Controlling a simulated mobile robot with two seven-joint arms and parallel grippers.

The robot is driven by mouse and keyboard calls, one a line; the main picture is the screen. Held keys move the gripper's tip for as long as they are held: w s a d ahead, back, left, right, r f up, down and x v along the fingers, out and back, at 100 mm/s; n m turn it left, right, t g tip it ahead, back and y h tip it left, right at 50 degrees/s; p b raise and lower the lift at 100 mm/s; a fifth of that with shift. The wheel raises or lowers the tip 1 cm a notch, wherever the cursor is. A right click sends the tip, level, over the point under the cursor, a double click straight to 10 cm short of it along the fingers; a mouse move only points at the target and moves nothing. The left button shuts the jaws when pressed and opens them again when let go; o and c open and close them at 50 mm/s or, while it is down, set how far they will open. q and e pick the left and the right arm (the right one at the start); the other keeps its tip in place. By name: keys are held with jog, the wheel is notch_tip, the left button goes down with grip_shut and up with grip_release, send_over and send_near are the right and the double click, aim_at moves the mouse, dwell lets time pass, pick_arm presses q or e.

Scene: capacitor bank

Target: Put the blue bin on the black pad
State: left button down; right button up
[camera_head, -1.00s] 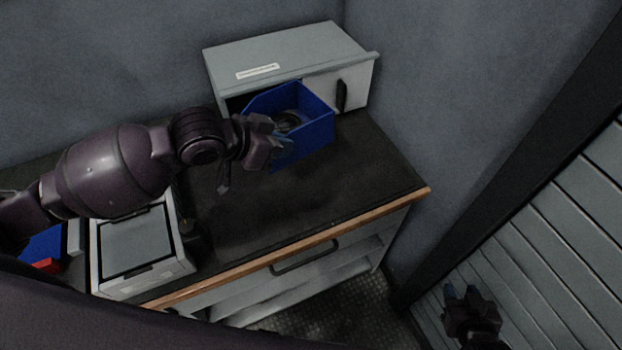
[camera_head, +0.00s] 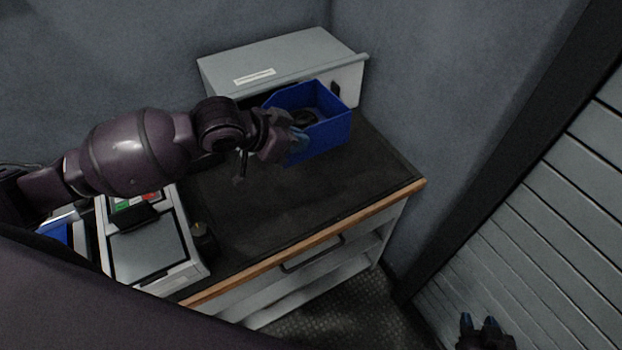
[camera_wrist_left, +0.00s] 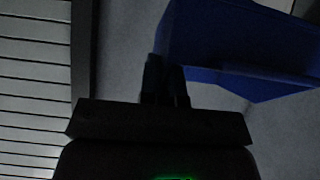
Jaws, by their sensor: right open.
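The blue bin (camera_head: 328,136) is at the front of the grey cabinet on the worktop, with a dark item inside it. My left gripper (camera_head: 299,141) is shut on the bin's near left wall. In the left wrist view the fingers (camera_wrist_left: 165,80) meet the wall of the blue bin (camera_wrist_left: 225,45). Whether the bin's bottom touches the worktop cannot be told. A black pad-like surface (camera_head: 290,205) covers the worktop in front of the bin. My right gripper (camera_head: 480,324) is open and empty at the lower right, away from the worktop.
The grey cabinet (camera_head: 275,60) stands at the back against the wall. A grey device with a dark panel (camera_head: 148,250) and a small dark object (camera_head: 203,240) stand at the left. The worktop has a wooden front edge (camera_head: 310,240). Its middle and right are clear.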

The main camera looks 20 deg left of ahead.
pick_arm(q)
jog(key=shift+d+f, duration=0.15)
jog(key=shift+f, duration=0.1)
notch_tip(320, 180, down, 19)
jog(key=shift+f+b, duration=0.2)
jog(key=shift+b, duration=0.2)
jog(key=shift+f, duration=0.1)
jog(key=c, duration=1.7)
grip_release()
jog(key=shift+f, duration=0.1)
jog(key=o, duration=0.4)
jog(key=shift+c, duration=0.2)
jog(key=shift+r, duration=0.25)
jog(key=v, duration=1.2)
